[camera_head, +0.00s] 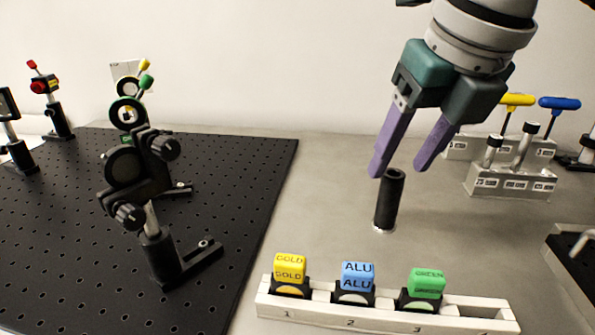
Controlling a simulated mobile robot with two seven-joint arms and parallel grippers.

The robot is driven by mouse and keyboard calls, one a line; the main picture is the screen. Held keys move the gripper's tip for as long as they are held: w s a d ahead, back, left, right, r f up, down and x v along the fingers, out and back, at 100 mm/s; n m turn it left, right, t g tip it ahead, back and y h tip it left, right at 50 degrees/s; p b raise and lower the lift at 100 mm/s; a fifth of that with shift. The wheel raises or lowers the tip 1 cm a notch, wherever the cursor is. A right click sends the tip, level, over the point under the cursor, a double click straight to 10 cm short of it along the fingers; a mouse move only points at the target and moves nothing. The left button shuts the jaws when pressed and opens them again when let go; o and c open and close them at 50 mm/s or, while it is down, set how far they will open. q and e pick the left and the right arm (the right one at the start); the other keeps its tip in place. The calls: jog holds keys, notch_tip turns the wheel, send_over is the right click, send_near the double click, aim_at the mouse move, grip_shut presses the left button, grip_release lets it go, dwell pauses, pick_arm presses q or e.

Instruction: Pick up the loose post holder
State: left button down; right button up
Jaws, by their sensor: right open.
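The loose post holder (389,201) is a black upright cylinder with a light metal foot. It stands on the grey bench right of the black breadboard. My right gripper (403,169) has two purple fingers pointing down, spread apart and empty. The fingertips show just above the post holder's top in the picture, one to each side of it. I cannot tell whether they touch it; a gap seems to show. My left gripper is out of view.
A black perforated breadboard (240,195) with several optic mounts fills the left. A white rack (380,320) with gold, blue and green blocks stands in front. Grey tool stands (512,185) with yellow and blue handles are at the right. Bare bench surrounds the post holder.

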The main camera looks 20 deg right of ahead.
aim_at(383, 218)
jog(key=x, duration=0.4)
jog(key=shift+f, duration=0.3)
jog(key=shift+c, duration=0.2)
grip_shut()
